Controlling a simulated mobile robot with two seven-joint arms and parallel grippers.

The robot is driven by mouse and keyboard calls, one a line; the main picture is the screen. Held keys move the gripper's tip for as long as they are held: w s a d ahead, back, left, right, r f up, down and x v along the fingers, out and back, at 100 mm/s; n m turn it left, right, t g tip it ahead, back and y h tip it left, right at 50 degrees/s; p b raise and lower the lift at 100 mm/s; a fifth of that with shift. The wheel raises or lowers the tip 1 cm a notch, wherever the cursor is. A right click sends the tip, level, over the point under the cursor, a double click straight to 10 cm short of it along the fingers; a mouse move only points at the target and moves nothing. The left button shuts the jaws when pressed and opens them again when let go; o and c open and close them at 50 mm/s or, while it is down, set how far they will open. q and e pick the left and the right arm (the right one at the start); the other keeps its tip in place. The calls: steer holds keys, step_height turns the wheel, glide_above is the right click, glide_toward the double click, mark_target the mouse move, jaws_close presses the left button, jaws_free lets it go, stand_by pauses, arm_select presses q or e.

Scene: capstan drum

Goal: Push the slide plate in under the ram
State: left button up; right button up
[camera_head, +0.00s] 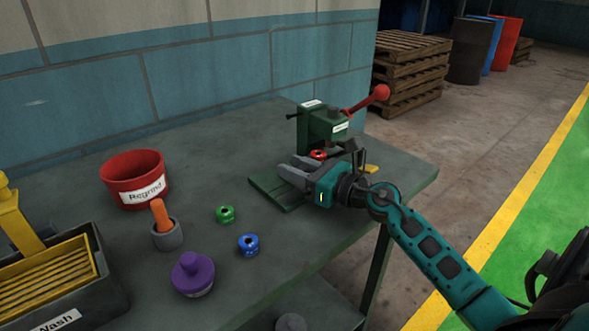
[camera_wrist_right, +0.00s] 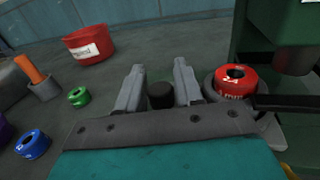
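The green press (camera_head: 322,125) with a red-knobbed lever (camera_head: 381,92) stands at the back right of the table. Its ram (camera_wrist_right: 295,60) shows at the upper right of the right wrist view. A red ring (camera_wrist_right: 236,82) sits in a round grey seat beside the ram, not beneath it; it also shows in the head view (camera_head: 318,155). The slide plate is mostly hidden by my gripper; a flat green base (camera_head: 272,190) shows to its left. My right gripper (camera_wrist_right: 159,75) is open, its fingers on either side of a black knob (camera_wrist_right: 160,96), with small gaps. My left gripper is out of view.
A green ring (camera_head: 226,214), a blue ring (camera_head: 248,244), a purple-capped pot (camera_head: 193,274), a grey cup with an orange handle (camera_head: 167,235) and a red Regrind bin (camera_head: 135,180) stand left. A Wash tray (camera_head: 97,290) is at far left. Table between is clear.

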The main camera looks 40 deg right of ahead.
steer(key=shift+s, duration=0.1)
steer(key=b+v, duration=0.2)
steer(key=v, duration=1)
steer(key=shift+s+d, duration=0.2)
steer(key=shift+s, duration=0.1)
